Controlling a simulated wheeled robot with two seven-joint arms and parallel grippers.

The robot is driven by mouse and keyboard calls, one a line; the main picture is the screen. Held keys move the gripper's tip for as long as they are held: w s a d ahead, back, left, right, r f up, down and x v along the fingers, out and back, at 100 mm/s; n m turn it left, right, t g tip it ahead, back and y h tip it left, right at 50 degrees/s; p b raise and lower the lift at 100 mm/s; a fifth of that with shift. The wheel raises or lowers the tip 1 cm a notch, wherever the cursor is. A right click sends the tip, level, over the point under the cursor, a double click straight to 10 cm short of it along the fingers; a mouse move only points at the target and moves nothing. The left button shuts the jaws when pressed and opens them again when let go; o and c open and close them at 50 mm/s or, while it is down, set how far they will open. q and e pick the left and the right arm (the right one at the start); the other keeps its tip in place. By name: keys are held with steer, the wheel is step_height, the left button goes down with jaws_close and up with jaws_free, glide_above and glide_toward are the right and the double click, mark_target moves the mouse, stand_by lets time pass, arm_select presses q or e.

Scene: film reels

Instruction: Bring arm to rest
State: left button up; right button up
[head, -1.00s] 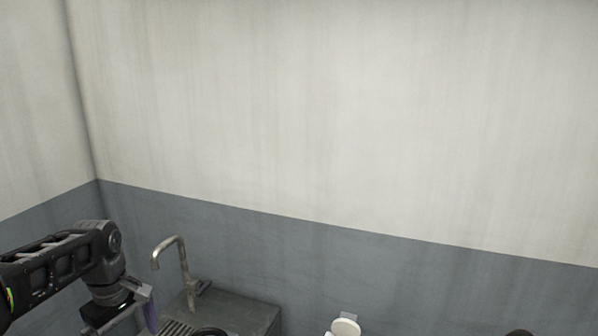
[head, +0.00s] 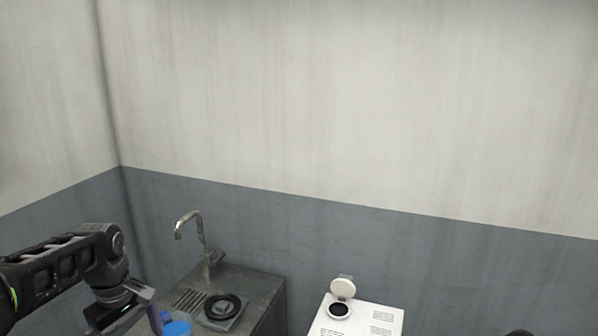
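My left arm comes in from the left, bent downward at the wrist. Its gripper (head: 140,318) hangs at the lower left edge of the head view, in front of the sink counter. Its fingertips are cut off by the bottom edge, so I cannot tell whether it is open or shut. A blue object (head: 177,327) shows just right of the gripper; I cannot tell whether they touch. A dark rounded piece at the bottom right may be part of my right arm. My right gripper is not in view.
A grey metal sink counter (head: 262,290) with a tap (head: 200,240) stands at the wall. A black ring-shaped item (head: 222,307) lies on it. A white box (head: 375,322) with a raised round lid (head: 343,288) stands to its right. The wall above is bare.

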arm_select(q)
steer(key=s+d+f+m+h+b, duration=0.1)
steer(key=d+f+m+b, duration=0.1)
steer(key=d+f, duration=0.6)
steer(key=d+f+m+h+b, duration=0.15)
steer(key=d+f, duration=0.25)
steer(key=f, duration=0.7)
steer(key=s+d+f+m+h+b, duration=0.1)
steer(key=d+f+m+b, duration=0.15)
steer(key=d+f, duration=0.55)
steer(key=s+d+f+m+b, duration=0.1)
steer(key=s+d+f, duration=0.3)
steer(key=s+f, duration=0.4)
steer(key=s+d+f+m+b, duration=0.2)
steer(key=s+d+f+m, duration=0.2)
steer(key=s+f, duration=0.5)
steer(key=shift+s+d+f+b, duration=0.3)
steer(key=shift+d+f, duration=0.45)
steer(key=shift+f, duration=0.15)
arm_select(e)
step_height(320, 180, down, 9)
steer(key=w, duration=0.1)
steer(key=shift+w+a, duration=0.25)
arm_select(q)
steer(key=shift+w+h, duration=0.1)
steer(key=shift+h, duration=0.15)
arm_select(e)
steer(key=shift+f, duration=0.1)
arm_select(q)
steer(key=shift+c, duration=0.6)
